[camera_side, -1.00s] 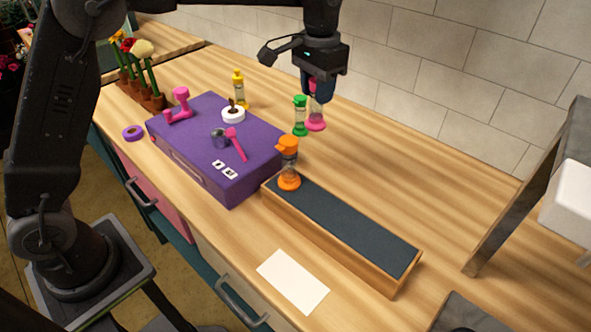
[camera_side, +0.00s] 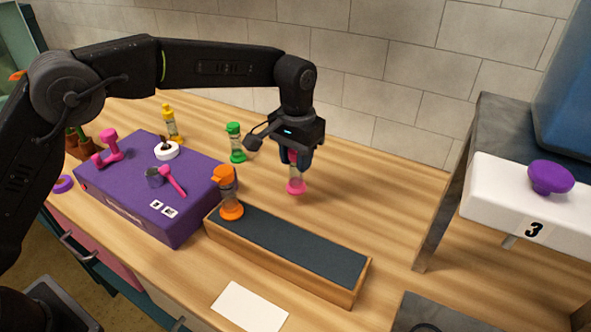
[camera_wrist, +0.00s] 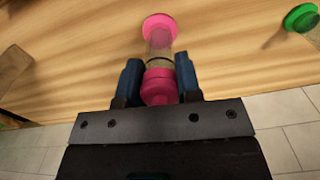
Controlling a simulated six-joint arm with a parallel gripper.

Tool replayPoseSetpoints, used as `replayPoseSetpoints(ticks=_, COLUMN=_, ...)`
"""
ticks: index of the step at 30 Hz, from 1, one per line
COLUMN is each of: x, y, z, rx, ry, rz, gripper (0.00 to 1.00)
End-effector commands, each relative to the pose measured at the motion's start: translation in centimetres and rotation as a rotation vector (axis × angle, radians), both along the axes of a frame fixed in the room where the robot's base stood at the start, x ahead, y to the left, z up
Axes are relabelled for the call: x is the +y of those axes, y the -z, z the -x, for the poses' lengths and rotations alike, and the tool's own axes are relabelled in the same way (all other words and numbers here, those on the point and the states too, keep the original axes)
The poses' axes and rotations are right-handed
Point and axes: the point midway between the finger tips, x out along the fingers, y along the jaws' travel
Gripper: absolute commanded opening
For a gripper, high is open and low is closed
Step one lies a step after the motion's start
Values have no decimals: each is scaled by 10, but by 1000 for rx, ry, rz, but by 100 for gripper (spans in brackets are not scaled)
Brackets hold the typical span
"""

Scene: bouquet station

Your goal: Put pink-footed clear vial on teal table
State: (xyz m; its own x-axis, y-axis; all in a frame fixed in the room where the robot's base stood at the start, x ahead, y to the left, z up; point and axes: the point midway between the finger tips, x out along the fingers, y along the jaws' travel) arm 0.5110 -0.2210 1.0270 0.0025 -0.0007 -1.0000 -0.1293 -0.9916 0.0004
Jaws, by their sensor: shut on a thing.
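The pink-footed clear vial (camera_side: 297,186) has a pink cap, a clear body and a round pink foot. My gripper (camera_side: 297,160) is shut on its upper part and holds it roughly upright behind the long box. In the wrist view the vial (camera_wrist: 159,35) sits between the two blue fingers of my gripper (camera_wrist: 158,68), foot pointing away. The gap under the foot is hard to judge. A long low wooden box with a dark teal top (camera_side: 300,247), the only teal-topped surface on the counter, stands in front. An orange vial (camera_side: 231,209) stands on its left end.
A green vial (camera_side: 237,150) and a yellow vial (camera_side: 170,125) stand at the back left. A purple case (camera_side: 130,185) bears a pink dumbbell, a white roll and a small cup. A grey stand with a white block (camera_side: 490,205) rises at right. The teal top is clear right of the orange vial.

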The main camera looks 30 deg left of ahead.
Motion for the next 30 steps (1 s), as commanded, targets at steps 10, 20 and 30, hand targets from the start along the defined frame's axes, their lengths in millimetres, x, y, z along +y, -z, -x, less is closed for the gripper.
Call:
replayPoseSetpoints(ticks=10, x=0, y=35, z=0, rx=-1, ry=0, rz=1, gripper=0)
replayPoseSetpoints(ticks=20, x=1, y=39, z=0, rx=2, ry=0, rz=0, gripper=34)
replayPoseSetpoints(ticks=30, x=1, y=38, z=0, rx=2, ry=0, rz=0, gripper=57)
